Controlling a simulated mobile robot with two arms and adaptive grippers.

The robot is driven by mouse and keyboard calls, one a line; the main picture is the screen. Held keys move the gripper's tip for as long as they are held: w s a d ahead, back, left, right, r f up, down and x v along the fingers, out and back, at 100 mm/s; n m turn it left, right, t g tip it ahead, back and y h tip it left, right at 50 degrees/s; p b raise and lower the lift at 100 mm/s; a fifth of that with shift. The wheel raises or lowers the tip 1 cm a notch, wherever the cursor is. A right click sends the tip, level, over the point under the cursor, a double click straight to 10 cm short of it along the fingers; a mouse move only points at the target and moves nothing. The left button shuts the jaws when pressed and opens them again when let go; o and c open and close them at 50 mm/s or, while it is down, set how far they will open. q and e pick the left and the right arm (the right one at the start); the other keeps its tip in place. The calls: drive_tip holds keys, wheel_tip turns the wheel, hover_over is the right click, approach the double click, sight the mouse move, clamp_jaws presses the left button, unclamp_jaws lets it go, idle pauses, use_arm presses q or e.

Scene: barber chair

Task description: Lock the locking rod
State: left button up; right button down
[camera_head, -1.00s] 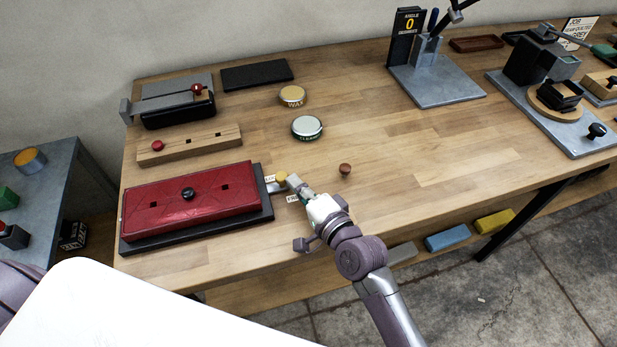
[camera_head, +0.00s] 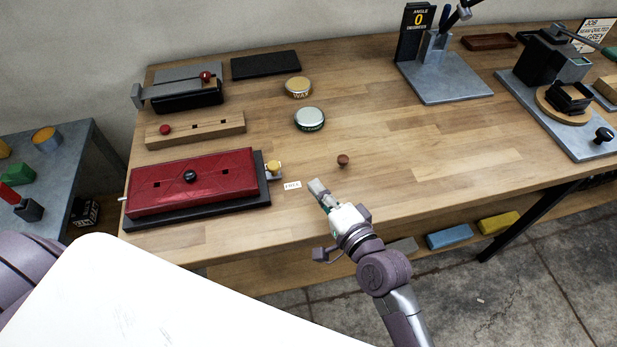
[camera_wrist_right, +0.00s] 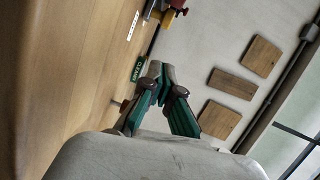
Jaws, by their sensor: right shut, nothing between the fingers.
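The locking rod's yellow knob (camera_head: 273,167) sits close against the right end of a dark base (camera_head: 200,217) that carries a red cushioned block (camera_head: 225,177). A pale rod tip (camera_head: 122,199) sticks out at the base's left end. A white label reading FREE (camera_head: 292,185) lies bare on the table right of the knob. My right gripper (camera_head: 318,187) is shut and empty, right of the label and apart from the knob. In the right wrist view its fingertips (camera_wrist_right: 155,72) are together, with the yellow knob (camera_wrist_right: 167,18) beyond them. My left gripper is out of view.
A small brown knob (camera_head: 343,160) stands on the table above my right gripper. Two round tins (camera_head: 310,119) and a wooden bar with a red knob (camera_head: 195,130) stand farther back. The table (camera_head: 400,170) right of the gripper is clear.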

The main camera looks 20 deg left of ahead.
drive_tip(key=v, duration=0.4)
drive_tip(key=shift+s, duration=0.35)
drive_tip(key=shift+s+d, duration=0.1)
drive_tip(key=shift+d, duration=0.15)
drive_tip(key=shift+a, duration=0.1)
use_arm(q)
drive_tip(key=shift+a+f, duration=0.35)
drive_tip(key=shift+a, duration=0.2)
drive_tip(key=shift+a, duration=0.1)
